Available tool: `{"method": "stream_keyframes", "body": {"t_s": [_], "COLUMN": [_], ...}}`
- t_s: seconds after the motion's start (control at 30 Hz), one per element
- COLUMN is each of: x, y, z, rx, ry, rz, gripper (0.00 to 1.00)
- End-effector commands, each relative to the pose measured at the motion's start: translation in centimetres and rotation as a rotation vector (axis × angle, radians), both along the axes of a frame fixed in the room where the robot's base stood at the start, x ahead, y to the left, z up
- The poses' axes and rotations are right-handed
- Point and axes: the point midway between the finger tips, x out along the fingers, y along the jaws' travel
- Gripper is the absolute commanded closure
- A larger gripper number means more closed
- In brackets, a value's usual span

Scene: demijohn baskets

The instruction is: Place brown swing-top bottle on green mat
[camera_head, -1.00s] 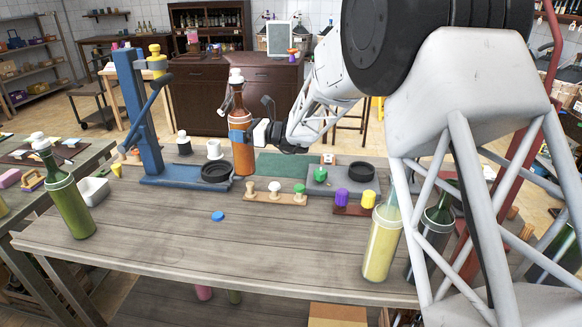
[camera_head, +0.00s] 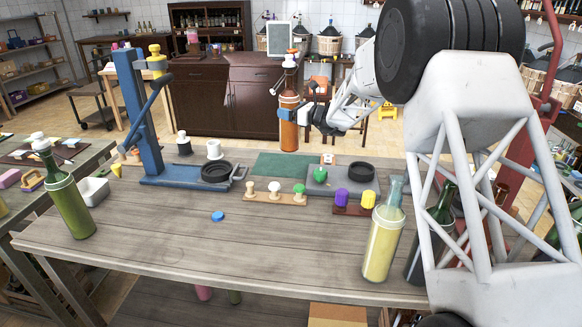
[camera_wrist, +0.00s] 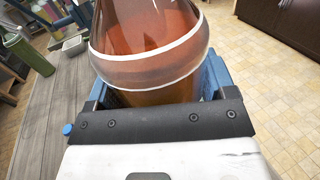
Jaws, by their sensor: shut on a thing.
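The brown swing-top bottle (camera_head: 289,118) is upright in the head view, with a white stopper at its top. My gripper (camera_head: 291,112) is shut around its body and holds it up near the table's back edge. In the wrist view the bottle (camera_wrist: 150,45) fills the top middle, between the blue fingers of my gripper (camera_wrist: 155,92). The green mat (camera_head: 280,164) lies flat on the table, below the bottle in the head picture. The bottle appears above the mat's height, but whether it is directly over it I cannot tell.
A blue capping stand (camera_head: 140,110) stands left of the mat. A stopper rack (camera_head: 274,197) and a grey base with a black ring (camera_head: 345,180) are in front and right. A yellow-filled bottle (camera_head: 383,240) and a green bottle (camera_head: 66,195) stand near the front.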

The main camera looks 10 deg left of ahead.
Motion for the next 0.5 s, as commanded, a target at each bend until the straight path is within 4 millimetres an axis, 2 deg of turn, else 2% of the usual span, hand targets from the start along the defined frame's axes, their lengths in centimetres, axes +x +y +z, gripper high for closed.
{"method": "stream_keyframes", "body": {"t_s": [0.5], "x": [0.11], "y": [-0.05], "z": [-0.08], "rx": [0.001], "ry": [-0.003], "rz": [-0.001], "gripper": [0.96]}}
